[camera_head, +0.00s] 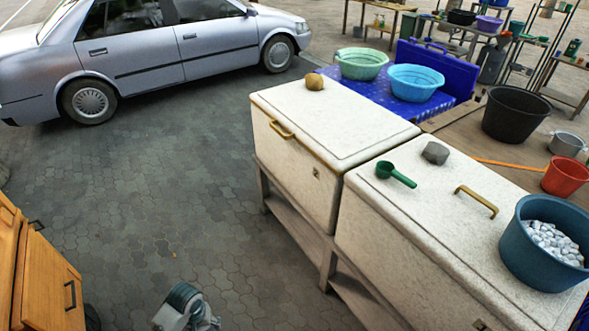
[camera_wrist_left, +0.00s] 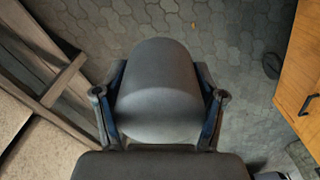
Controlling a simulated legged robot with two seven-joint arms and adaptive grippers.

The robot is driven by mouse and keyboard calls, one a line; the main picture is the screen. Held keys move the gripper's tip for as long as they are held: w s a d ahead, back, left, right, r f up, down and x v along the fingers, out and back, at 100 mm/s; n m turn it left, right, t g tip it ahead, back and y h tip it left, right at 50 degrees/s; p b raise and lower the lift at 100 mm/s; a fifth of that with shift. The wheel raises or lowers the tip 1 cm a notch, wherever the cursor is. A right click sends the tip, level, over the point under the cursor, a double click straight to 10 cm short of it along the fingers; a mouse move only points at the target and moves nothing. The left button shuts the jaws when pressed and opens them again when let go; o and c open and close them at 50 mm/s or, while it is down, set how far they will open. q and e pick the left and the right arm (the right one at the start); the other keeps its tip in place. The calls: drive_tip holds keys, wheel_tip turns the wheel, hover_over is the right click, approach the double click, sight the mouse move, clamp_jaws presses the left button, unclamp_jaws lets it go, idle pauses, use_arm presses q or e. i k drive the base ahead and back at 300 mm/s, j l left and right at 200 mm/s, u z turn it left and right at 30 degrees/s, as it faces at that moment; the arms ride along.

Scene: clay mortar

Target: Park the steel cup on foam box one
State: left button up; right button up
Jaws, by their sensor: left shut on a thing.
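My left gripper (camera_wrist_left: 160,112) is shut on a smooth, dull grey rounded thing, which I take for the steel cup (camera_wrist_left: 158,75). A finger lies on each side of it, and its opening does not show. In the left wrist view it hangs over the paving beside a wooden stand. Two white speckled foam boxes stand end to end in the head view: a farther one (camera_head: 335,105) and a nearer one (camera_head: 450,235). I cannot tell which is box one. My right gripper is not in view.
The farther lid carries a brown lump (camera_head: 315,82) near its back corner and is otherwise clear. The nearer lid carries a green scoop (camera_head: 396,174), a grey stone (camera_head: 435,153) and a blue tub (camera_head: 530,255) of pale stones. A wooden cabinet (camera_head: 45,280) stands at left.

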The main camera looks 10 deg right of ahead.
sight(437, 215)
drive_tip(key=z, duration=2.05)
